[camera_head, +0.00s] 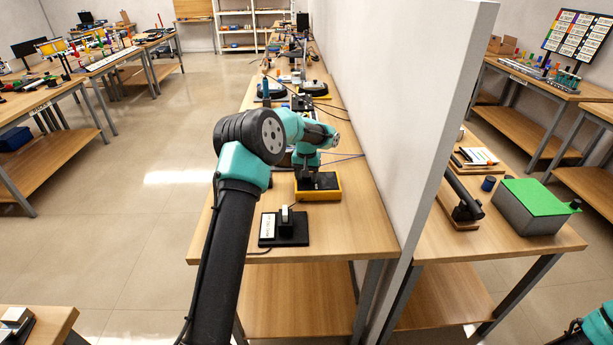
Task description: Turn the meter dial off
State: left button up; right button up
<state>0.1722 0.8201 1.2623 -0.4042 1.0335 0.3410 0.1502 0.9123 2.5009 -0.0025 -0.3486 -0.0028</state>
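A black meter with a yellow border (331,194) lies flat on the narrow wooden bench left of the grey partition. My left arm reaches over the bench from the lower left. My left gripper (306,183) points down over the left half of the meter, at or very close to its face. The gripper covers the part of the meter below it, so I cannot make out the dial or its setting. The fingers are small and dark against the black face, so their opening is unclear. My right gripper is out of view; only a teal part of my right arm shows at the bottom right corner.
A black stand with a white label (268,227) sits nearer on the same bench, with a cable beside it. Other instruments (313,88) and cables stand farther back. The tall partition (410,110) closes the bench's right side. The bench's front right is clear.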

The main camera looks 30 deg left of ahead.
pick_arm(q)
jog(key=shift+o, duration=0.2)
notch_tip(320, 180, up, 17)
jog(key=shift+r, duration=0.2)
dwell(0.5)
dwell(0.4)
